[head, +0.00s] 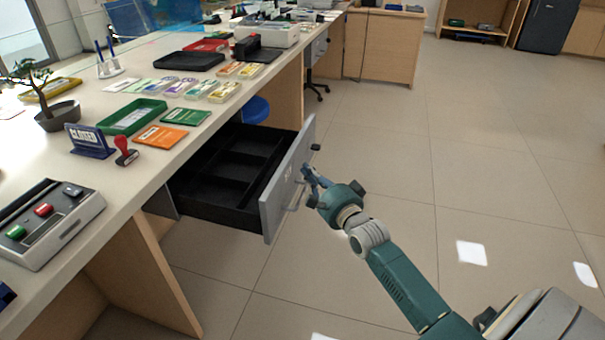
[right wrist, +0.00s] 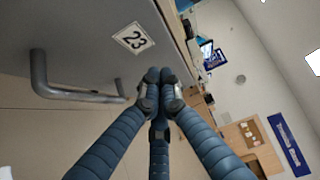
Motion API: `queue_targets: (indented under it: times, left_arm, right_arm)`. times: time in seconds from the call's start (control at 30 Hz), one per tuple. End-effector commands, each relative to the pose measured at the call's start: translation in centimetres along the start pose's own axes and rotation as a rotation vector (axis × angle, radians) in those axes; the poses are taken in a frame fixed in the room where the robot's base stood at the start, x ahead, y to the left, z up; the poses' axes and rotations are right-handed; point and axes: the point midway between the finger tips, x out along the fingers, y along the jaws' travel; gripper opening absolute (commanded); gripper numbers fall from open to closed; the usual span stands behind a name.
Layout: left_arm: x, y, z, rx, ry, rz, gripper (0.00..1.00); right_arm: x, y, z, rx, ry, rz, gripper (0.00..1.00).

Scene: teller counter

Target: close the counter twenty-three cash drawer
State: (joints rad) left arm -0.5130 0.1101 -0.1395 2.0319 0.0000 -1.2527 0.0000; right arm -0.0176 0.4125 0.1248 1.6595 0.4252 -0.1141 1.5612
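The cash drawer (head: 222,205) is pulled out from under the counter, its black inside with several compartments showing and empty. Its grey front (head: 287,178) faces right. In the right wrist view the front has a white label reading 23 (right wrist: 133,38) and a grey bar handle (right wrist: 80,95). My right gripper (head: 307,175) is just outside the drawer front, beside the handle. In the right wrist view its blue fingertips (right wrist: 160,82) are together with nothing seen between them. I cannot tell whether they touch the front. My left gripper does not show.
The counter (head: 160,185) holds a green tray (head: 133,116), a closed sign (head: 90,140), a red stamp (head: 125,152), banknote stacks, a plant and a grey machine (head: 48,222). A blue stool seat (head: 255,109) is behind the drawer. The floor at right is clear.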

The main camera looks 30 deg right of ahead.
Motion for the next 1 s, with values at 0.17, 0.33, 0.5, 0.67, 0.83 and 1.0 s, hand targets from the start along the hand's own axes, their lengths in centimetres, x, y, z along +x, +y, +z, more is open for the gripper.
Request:
queue_targets:
  times: [0.17,0.33,0.5,0.67,0.83,1.0]
  left_arm:
    - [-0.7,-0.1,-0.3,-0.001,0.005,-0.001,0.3]
    - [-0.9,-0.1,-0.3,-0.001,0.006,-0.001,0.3]
    - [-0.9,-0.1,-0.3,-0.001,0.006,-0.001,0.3]
    - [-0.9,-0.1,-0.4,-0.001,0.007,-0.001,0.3]
    - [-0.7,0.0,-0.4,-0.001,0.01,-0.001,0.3]
    - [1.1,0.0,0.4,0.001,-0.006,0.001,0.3]
  right_arm:
    - [1.2,0.0,1.1,0.0,0.001,0.0,0.0]
    - [1.4,-0.1,1.4,-0.001,0.001,0.0,0.0]
    - [1.4,0.0,1.4,-0.001,0.001,0.0,0.0]
    - [1.6,-0.1,1.6,-0.001,0.001,-0.001,0.0]
    - [2.9,-0.2,2.9,0.003,0.001,-0.002,0.0]
    - [5.8,-0.4,5.8,0.008,0.0,-0.004,0.0]
